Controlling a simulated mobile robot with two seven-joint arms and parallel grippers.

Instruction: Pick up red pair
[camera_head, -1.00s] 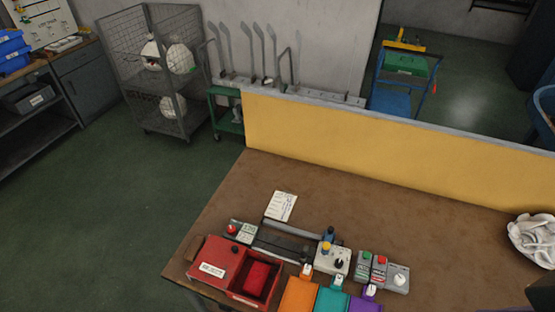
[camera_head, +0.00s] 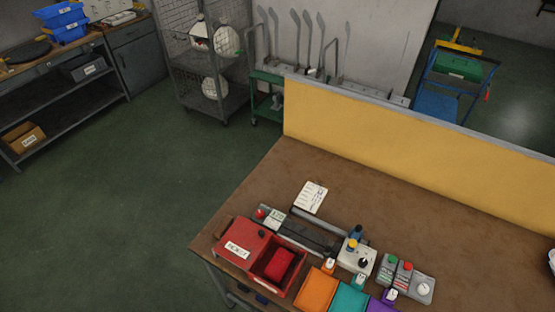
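A red folded bundle (camera_head: 279,264), which looks like the red pair, lies inside the open compartment of a red box (camera_head: 238,254) with a white label. The box sits at the front left corner of the brown table (camera_head: 430,210). Neither of my grippers shows in the head view.
A yellow panel (camera_head: 400,130) closes the table's back. Green floor at left is open.

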